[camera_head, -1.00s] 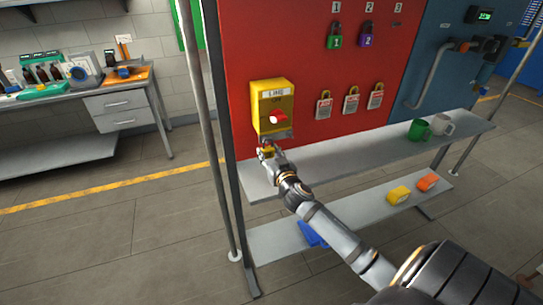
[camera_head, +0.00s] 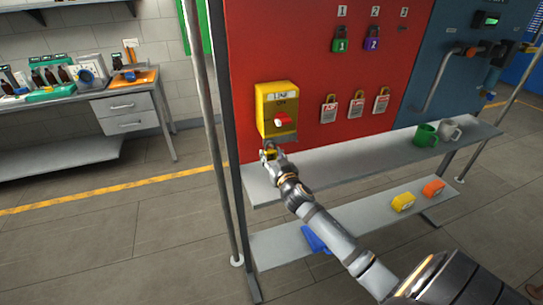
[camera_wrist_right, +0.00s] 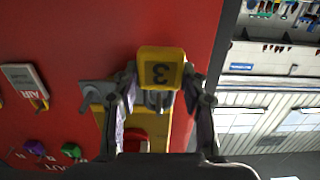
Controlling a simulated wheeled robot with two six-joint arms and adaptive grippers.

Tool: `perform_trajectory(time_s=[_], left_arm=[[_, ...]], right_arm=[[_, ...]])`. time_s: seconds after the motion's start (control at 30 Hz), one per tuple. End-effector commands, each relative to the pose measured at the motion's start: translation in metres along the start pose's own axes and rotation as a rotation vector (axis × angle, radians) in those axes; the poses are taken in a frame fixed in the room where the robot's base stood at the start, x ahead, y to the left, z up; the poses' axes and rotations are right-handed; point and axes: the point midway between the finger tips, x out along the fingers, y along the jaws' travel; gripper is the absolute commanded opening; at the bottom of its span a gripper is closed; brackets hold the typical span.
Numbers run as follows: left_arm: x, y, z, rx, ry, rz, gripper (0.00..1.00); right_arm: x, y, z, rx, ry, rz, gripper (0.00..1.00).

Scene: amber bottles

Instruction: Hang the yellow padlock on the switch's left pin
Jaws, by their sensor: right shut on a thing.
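The yellow switch box (camera_head: 262,108) with a red knob (camera_head: 282,120) is mounted low on the red panel. My right gripper (camera_head: 268,154) is just below the box's lower left part. In the right wrist view it is shut on the yellow padlock (camera_wrist_right: 161,55), whose body faces the camera and bears a 3. The switch box (camera_wrist_right: 183,128) lies behind the padlock there, upside down. A grey metal part (camera_wrist_right: 95,92) shows beside the fingers. My left gripper is not in view.
A grey shelf (camera_head: 340,158) runs under the panel, with a green mug (camera_head: 426,135) and a grey mug (camera_head: 449,131).

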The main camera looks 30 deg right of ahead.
Motion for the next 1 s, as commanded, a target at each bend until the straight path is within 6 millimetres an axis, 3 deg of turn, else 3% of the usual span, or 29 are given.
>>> perform_trajectory(time_s=[0.03, 0.07, 0.23, 0.63, 1.0], left_arm=[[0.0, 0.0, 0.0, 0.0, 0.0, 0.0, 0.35], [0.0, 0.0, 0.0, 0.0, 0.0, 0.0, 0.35], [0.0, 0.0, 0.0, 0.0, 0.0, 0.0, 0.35], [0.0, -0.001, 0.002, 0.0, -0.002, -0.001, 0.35], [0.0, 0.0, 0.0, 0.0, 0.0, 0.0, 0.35]], right_arm=[[0.0, 0.0, 0.0, 0.0, 0.001, 0.0, 0.08], [0.0, 0.0, 0.0, 0.0, 0.001, 0.0, 0.45], [0.0, 0.0, 0.0, 0.0, 0.001, 0.0, 0.68], [-0.008, 0.0, 0.001, -0.004, -0.001, 0.0, 0.69], [-0.092, -0.001, 0.001, -0.006, -0.003, -0.004, 0.69]])
